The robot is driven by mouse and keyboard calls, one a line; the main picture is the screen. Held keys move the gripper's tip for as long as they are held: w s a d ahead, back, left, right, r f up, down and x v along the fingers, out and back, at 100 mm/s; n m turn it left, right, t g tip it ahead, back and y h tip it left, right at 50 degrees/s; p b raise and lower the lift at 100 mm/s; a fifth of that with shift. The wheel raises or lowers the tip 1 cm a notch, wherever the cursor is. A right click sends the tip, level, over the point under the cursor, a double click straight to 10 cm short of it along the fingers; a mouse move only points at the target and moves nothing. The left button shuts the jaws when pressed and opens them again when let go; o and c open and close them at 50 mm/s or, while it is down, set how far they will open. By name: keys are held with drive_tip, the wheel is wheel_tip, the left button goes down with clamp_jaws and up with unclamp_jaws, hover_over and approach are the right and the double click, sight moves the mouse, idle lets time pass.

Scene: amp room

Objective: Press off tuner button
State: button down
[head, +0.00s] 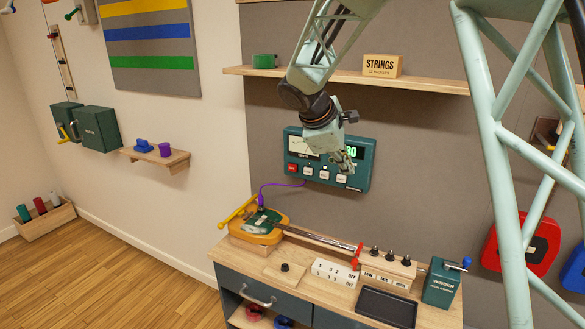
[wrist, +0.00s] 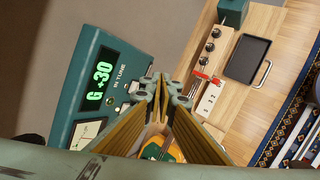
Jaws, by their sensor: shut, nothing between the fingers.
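The tuner (head: 356,183) is a teal box on the grey wall panel. It has a pale meter, a green readout and a row of buttons: one red button (head: 292,168) at the left, then several white ones (head: 325,175). The labels are too small to read. In the wrist view the tuner (wrist: 88,68) reads "G +30", with "IN TUNE" beside it. My gripper (head: 345,160) is in front of the tuner's right part and hides some of its face. Its fingers (wrist: 160,82) are together and empty; I cannot tell whether they touch the tuner.
Below is a wooden bench (head: 335,300) with a stringed instrument (head: 258,228), a switch block (head: 335,272), a black tray (head: 385,307) and a green winder (head: 441,283). A purple cable (head: 280,185) hangs by the tuner. A shelf (head: 430,84) is above.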

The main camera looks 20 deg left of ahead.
sight(292, 168)
drive_tip(key=w+a+f+n+t+p, duration=0.1)
drive_tip(key=a+f+n, duration=0.2)
drive_tip(key=a, duration=0.9)
drive_tip(key=w+a+f+n+t+y+p, duration=0.1)
drive_tip(key=a+f+n, duration=0.3)
drive_tip(key=a+f, duration=0.4)
drive_tip(key=w+a+p, duration=0.1)
drive_tip(key=a, duration=0.4)
drive_tip(key=w+d+p, duration=0.1)
drive_tip(key=w+p, duration=0.3)
drive_tip(key=w, duration=0.4)
drive_tip(key=shift+w+d, duration=0.15)
drive_tip(key=shift+w, duration=0.15)
drive_tip(key=shift+w+d, duration=0.15)
drive_tip(key=shift+w, duration=0.7)
idle(2.3)
drive_tip(key=shift+s, duration=0.15)
drive_tip(key=shift+s+b, duration=0.3)
drive_tip(key=shift+s, duration=0.4)
